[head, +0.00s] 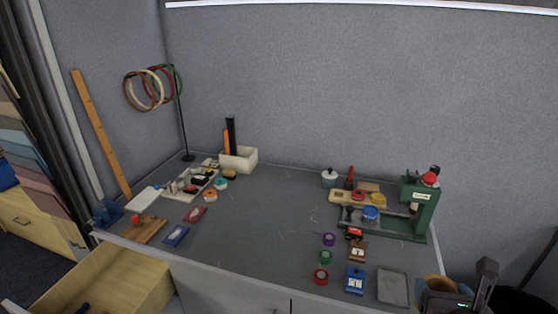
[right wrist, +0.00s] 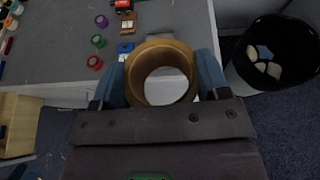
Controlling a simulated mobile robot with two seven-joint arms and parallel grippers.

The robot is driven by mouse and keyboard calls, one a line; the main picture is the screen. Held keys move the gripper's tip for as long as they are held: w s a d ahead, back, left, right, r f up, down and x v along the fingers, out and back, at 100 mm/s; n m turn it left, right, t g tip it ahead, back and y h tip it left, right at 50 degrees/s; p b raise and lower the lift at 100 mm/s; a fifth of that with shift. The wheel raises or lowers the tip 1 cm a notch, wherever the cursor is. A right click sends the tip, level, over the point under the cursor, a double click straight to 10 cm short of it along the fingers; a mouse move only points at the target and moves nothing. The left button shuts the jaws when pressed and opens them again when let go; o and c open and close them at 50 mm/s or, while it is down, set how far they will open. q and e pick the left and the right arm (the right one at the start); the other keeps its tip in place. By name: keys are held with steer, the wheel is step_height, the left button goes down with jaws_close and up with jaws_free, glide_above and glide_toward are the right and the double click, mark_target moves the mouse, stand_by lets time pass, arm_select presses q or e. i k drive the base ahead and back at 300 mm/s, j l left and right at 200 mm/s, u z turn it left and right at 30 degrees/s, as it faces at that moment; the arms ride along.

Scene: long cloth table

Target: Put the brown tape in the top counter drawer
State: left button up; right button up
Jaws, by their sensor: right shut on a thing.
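The brown tape (right wrist: 154,52) is a wide brown ring held between the blue fingers of my right gripper (right wrist: 163,68) in the right wrist view. In the head view the tape (head: 432,283) shows at the lower right, partly covered by my right gripper (head: 447,296). It is off the table's front right edge, clear of the tabletop. A light wood drawer (head: 118,276) stands pulled open under the left end of the counter, with a dark blue item in it. A wooden drawer part (right wrist: 18,122) also shows at the left of the right wrist view. My left gripper is not seen.
The grey table (head: 255,225) holds small tape rolls, a green press (head: 422,208), a grey tray (head: 393,287) and a white box (head: 240,158). A ring stand (head: 183,125) rises at the back left. A black bin (right wrist: 242,72) with crumpled scraps stands on the floor at right.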

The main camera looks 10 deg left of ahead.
mark_target(131, 277)
steer(key=k+u, duration=0.15)
steer(key=u, duration=2.05)
steer(key=i+l+u, duration=0.35)
steer(key=u, duration=0.15)
steer(key=i+l, duration=0.2)
steer(key=l, duration=0.1)
